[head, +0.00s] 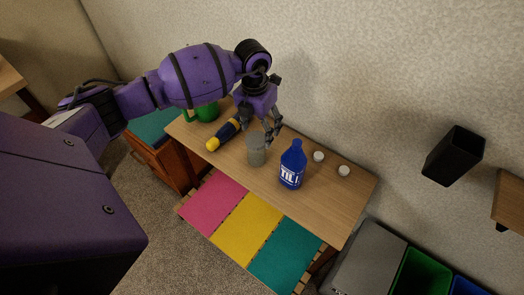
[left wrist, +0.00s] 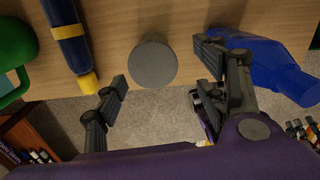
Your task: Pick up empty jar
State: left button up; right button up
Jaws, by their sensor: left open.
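A grey, cup-like jar (head: 256,150) stands upright on the wooden table (head: 335,200), between a flashlight and a blue bottle. In the left wrist view the jar (left wrist: 153,66) shows from above as a round grey disc. I cannot see whether anything is inside it. My left gripper (head: 270,138) is open and empty, close to the jar on its back right side in the head view. In the left wrist view its two fingers (left wrist: 164,72) are spread, one on each side of the jar, with gaps between.
A blue bottle (head: 292,170) stands close right of the jar. A blue-and-yellow flashlight (head: 222,135) and green mug (head: 207,112) are to the left. Two small whitish round objects (head: 318,156) lie right. Pink, yellow and teal panels (head: 249,224) are below the table front; bins (head: 418,274) stand lower right.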

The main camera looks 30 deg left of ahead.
aim_at(256, 138)
pick_arm(q)
jog(key=shift+a+f+b, duration=0.25)
jog(key=shift+f+b, duration=0.05)
jog(key=shift+f, duration=0.35)
jog(key=shift+a+f+b, duration=0.25)
jog(key=shift+f+b, duration=0.05)
jog(key=shift+f, duration=0.95)
notch_tip(256, 138, down, 6)
jog(key=shift+a+f, duration=0.1)
jog(key=shift+f, duration=0.15)
jog(key=c, duration=1)
jog(key=shift+c, duration=1.4)
pick_arm(e)
jog(key=shift+w+a+f+t, duration=0.15)
jog(key=shift+w, duration=0.45)
jog(key=shift+w+a+f+t, duration=0.15)
jog(key=shift+w, duration=0.45)
